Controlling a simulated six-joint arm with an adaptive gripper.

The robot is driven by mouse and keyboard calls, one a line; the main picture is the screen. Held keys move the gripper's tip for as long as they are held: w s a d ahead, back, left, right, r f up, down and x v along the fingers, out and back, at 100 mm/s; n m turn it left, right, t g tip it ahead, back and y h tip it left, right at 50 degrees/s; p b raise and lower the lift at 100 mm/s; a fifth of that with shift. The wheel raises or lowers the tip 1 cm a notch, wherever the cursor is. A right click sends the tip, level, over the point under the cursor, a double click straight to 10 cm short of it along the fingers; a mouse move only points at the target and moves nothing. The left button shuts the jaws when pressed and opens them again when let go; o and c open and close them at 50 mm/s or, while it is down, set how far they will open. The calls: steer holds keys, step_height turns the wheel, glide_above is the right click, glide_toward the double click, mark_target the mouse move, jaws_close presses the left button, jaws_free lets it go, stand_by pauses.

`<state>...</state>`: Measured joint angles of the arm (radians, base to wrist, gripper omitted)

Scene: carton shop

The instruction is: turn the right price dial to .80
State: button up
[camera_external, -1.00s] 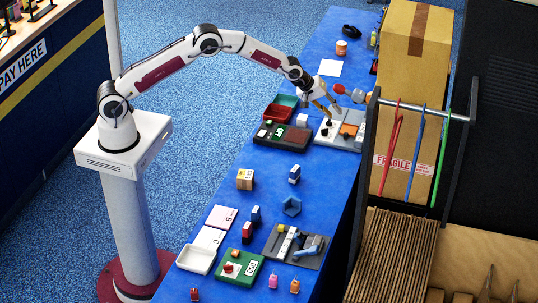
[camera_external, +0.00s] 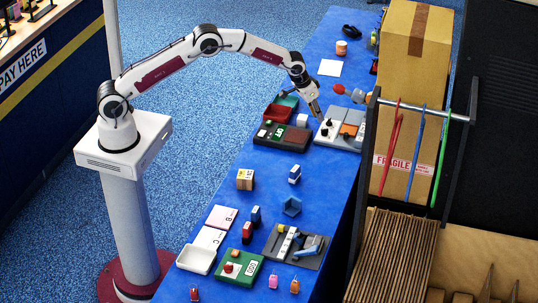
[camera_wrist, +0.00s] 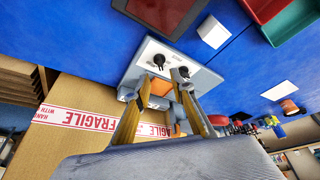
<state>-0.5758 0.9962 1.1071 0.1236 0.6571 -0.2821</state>
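A white and grey panel (camera_external: 340,139) with two black price dials lies at the far right of the blue table. In the wrist view the panel (camera_wrist: 146,60) shows one dial (camera_wrist: 159,60) at left and another dial (camera_wrist: 184,72) at right. The dial markings are too small to read. My gripper (camera_wrist: 163,82) is open and empty, its two yellowish fingers apart. The fingertips appear near the dials, with the right one close to the right-hand dial; contact cannot be told. In the external view my gripper (camera_external: 316,113) is just above and left of the panel.
A dark device (camera_external: 283,137) with a green display, a red tray (camera_external: 277,114) and a small white block (camera_external: 302,120) stand left of the panel. A large FRAGILE carton (camera_external: 408,100) and a rack bar (camera_external: 440,114) stand close on the right. Blue table around (camera_external: 325,185) is clear.

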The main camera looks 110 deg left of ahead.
mark_target(325, 132)
steer(key=shift+f, duration=0.15)
stand_by(0.3)
steer(key=shift+x, duration=3.75)
jaws_close()
